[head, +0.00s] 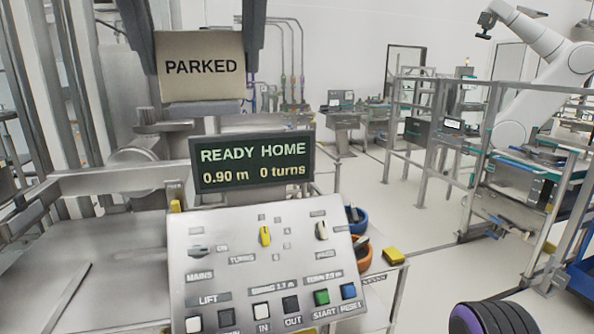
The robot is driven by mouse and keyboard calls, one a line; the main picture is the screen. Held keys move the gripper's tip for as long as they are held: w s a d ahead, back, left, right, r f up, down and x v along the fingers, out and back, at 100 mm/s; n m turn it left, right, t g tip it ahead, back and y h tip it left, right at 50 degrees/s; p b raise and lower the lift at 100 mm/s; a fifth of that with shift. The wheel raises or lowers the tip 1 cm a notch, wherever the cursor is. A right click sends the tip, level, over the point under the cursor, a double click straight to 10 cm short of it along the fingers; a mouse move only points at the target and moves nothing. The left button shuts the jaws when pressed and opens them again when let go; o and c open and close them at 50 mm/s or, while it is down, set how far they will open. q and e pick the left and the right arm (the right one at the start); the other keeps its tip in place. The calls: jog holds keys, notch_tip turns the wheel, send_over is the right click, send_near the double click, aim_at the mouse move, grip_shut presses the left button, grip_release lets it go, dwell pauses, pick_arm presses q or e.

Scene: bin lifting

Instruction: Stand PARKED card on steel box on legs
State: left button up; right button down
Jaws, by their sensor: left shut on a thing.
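The tan PARKED card (203,80) is upright, its black lettering facing me, at the upper left of the head view. My left gripper (203,66) comes down from the top edge with one dark finger on each side of the card and is shut on it. Below is the steel box (240,240) with a sloping panel of knobs and buttons; a leg shows at its right. The card appears above the box's display, and I cannot tell whether its lower edge touches anything. My right gripper is not in view.
The dark display (252,164) reads READY HOME, 0.90 m, 0 turns. Steel machinery (140,165) stands behind and left of the box. Open floor (400,215) lies beyond; railings stand farther right.

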aim_at(204, 105)
pick_arm(q)
jog(key=shift+f+n, duration=0.3)
jog(key=shift+f, duration=0.15)
jog(key=w+f+n, duration=0.1)
jog(key=w+f+n+y, duration=0.1)
jog(key=f, duration=0.1)
jog(key=w+a+f+g, duration=0.1)
jog(key=f, duration=0.1)
jog(key=shift+a+n+y, duration=0.1)
jog(key=shift+n+y, duration=0.3)
jog(key=w+a+f+n+g+h, duration=0.1)
jog(key=w+a+f+n+g, duration=0.2)
jog(key=f+n, duration=0.6)
jog(key=w+a+f+n+g+h, duration=0.1)
jog(key=w+a+f+n+g, duration=0.2)
jog(key=f+n, duration=0.7)
jog(key=w+a+f+n+g+h, duration=0.1)
jog(key=w+a+f+n+g, duration=0.2)
jog(key=f, duration=2.3)
jog(key=w+n+g, duration=0.3)
jog(key=w+n, duration=0.3)
jog(key=n, duration=0.1)
jog(key=shift+a+f, duration=0.35)
